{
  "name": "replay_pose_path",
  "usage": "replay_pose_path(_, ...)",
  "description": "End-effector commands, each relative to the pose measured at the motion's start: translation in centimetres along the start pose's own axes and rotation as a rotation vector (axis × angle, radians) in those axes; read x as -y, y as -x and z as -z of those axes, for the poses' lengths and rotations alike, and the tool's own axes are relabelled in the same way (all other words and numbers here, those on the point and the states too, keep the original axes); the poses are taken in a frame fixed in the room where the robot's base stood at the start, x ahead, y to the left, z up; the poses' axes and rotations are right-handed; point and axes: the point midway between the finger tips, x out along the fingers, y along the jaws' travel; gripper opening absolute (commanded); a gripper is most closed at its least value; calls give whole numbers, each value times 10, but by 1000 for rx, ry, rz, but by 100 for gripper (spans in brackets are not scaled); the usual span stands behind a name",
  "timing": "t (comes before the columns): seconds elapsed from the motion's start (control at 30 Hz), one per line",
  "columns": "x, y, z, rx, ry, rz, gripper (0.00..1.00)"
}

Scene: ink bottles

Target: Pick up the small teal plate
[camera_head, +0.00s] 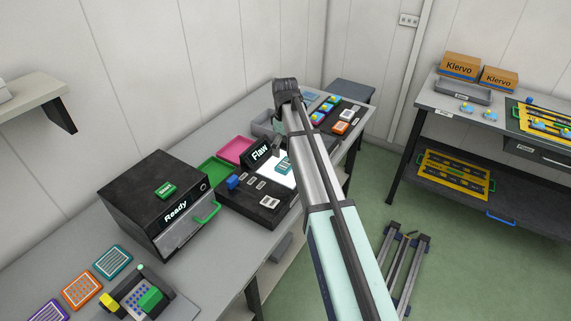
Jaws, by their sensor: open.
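A small teal plate (284,166) lies on the lit white panel (283,178) of the black "Flaw" station (255,191), partly beside my arm in the picture. Another teal plate (113,262), with pale rows on it, lies on the near left of the grey table (226,246). I cannot tell which of the two is the task's plate. My arm reaches in from the lower right over the table. Its dark far joint is above the back part of the table. My gripper cannot be made out; the arm appears to hide it.
The black "Ready" box (155,200) has a green handle (208,213) facing front. Orange (82,291) and purple (48,312) plates lie near left. Green (213,170) and pink (236,150) trays sit behind the station. Another workbench (440,98) stands at right.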

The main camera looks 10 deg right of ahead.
Motion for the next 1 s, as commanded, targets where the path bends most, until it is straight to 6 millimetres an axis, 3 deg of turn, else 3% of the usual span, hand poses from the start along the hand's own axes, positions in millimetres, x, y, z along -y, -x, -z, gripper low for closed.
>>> replay_pose_path(0.2, 0, -22, 0, 1, 0, 1, 100)
replay_pose_path(0.47, -1, -31, 0, 1, 0, 1, 100)
replay_pose_path(0.8, -4, -70, 0, 1, -1, 1, 100)
replay_pose_path(1.0, -4, -77, 0, 0, 0, 0, 100)
